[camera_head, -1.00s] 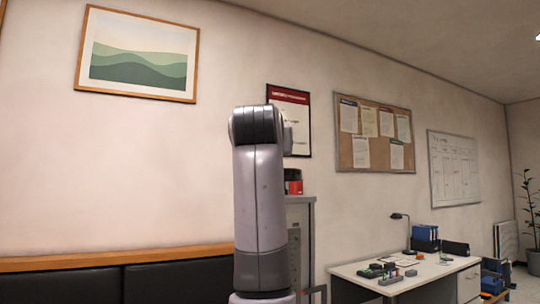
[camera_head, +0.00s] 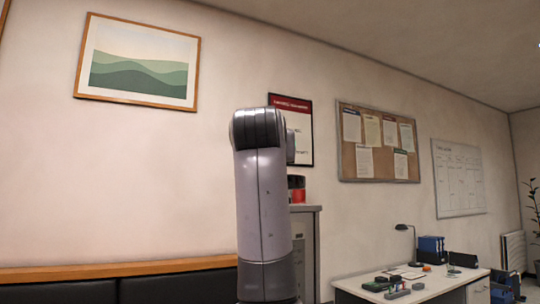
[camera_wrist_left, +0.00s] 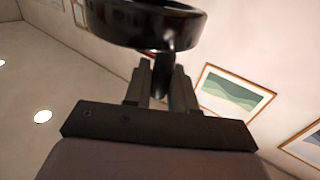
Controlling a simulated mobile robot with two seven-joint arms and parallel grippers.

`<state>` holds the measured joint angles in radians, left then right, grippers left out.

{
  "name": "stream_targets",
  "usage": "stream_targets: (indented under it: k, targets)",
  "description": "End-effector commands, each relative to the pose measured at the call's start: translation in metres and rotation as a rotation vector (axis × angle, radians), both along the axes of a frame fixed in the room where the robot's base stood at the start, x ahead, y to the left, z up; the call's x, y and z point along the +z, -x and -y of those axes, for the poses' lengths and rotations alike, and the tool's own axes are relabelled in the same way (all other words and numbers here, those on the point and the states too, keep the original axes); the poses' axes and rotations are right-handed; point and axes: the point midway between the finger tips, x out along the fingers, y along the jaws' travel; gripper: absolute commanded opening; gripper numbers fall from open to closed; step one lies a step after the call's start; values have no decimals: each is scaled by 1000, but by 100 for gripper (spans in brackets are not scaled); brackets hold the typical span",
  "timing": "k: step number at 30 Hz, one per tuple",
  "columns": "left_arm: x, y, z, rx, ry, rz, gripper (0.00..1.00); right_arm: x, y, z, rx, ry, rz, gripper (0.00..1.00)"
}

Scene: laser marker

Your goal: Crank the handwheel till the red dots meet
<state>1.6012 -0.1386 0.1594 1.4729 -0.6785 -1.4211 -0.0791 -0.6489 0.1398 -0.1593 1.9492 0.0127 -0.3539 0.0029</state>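A glossy black handwheel rim (camera_wrist_left: 145,22) shows at the top of the left wrist view, cut off by the frame edge. A dark handle (camera_wrist_left: 162,80) hangs from it toward my left gripper (camera_wrist_left: 163,84). The two fingers stand on either side of this handle, close against it, and appear shut on it. The laser marker's body and the red dots are not visible in either view. One of my arm links stands upright in the middle of the head view, but neither gripper shows there.
A grey cabinet (camera_head: 306,250) stands behind my arm, with a red and black object (camera_head: 297,190) on top. A desk (camera_head: 440,285) with a lamp, blue binders and small items is at the lower right. A black bench back (camera_head: 60,290) runs along the left wall.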

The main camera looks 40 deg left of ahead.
Motion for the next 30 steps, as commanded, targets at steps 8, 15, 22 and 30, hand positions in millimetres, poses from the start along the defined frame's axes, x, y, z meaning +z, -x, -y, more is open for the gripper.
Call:
stream_targets:
  k: [8, 15, 22, 30]
  targets:
    - [0, 0, 0, -9, 1, 1, 0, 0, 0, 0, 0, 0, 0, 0]
    - [0, 0, -4, -88, 2, 2, 0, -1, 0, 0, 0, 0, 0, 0]
    - [0, -2, -10, -261, 3, 3, 0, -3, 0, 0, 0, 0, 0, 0]
    - [1, -7, -17, -514, 2, 0, 0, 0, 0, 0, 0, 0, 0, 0]
